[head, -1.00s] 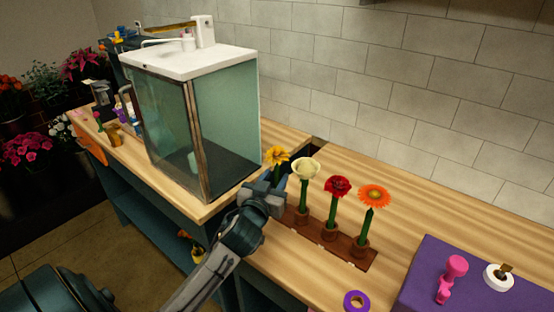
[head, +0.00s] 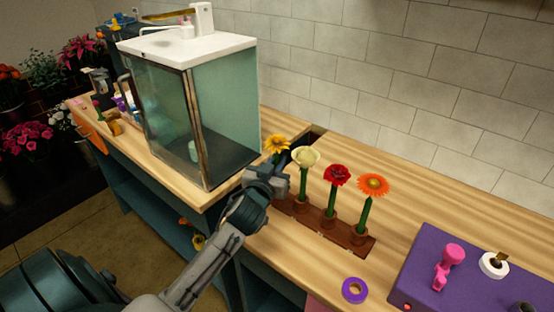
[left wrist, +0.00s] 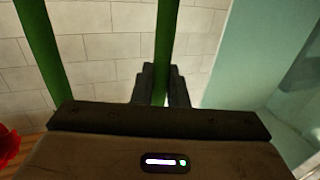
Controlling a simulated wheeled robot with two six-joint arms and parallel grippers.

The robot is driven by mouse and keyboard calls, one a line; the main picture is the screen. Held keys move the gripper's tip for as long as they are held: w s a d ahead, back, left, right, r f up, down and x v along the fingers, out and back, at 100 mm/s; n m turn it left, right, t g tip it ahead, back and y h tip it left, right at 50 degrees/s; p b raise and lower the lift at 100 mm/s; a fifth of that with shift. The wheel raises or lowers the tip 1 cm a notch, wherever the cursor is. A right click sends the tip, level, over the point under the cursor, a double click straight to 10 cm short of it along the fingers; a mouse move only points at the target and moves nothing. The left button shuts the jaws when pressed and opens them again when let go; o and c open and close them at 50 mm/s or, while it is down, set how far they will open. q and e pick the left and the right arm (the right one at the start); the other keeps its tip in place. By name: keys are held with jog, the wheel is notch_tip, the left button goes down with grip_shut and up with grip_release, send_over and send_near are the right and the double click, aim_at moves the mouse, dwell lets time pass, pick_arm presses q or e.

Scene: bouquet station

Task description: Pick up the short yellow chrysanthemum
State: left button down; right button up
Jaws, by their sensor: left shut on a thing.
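The short yellow chrysanthemum (head: 277,144) stands upright at the left end of a brown wooden holder (head: 347,242), beside a cream flower (head: 306,157). My left gripper (head: 278,172) is shut on its stem, just below the bloom, in the head view. In the left wrist view, my left gripper's dark fingers (left wrist: 161,88) close around a green stem (left wrist: 166,35). The gripper hides the lower stem, so I cannot tell whether it still sits in its hole. My right gripper is not in view.
A red flower (head: 337,174) and an orange flower (head: 373,185) stand in the same holder, close on the right. A glass cabinet (head: 225,115) stands close on the left.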

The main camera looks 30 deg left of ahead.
pick_arm(q)
notch_tip(320, 180, up, 18)
jog(key=shift+f+b, duration=0.2)
jog(key=shift+b, duration=0.35)
notch_tip(320, 180, up, 7)
jog(key=p, duration=0.7)
jog(key=shift+r, duration=0.15)
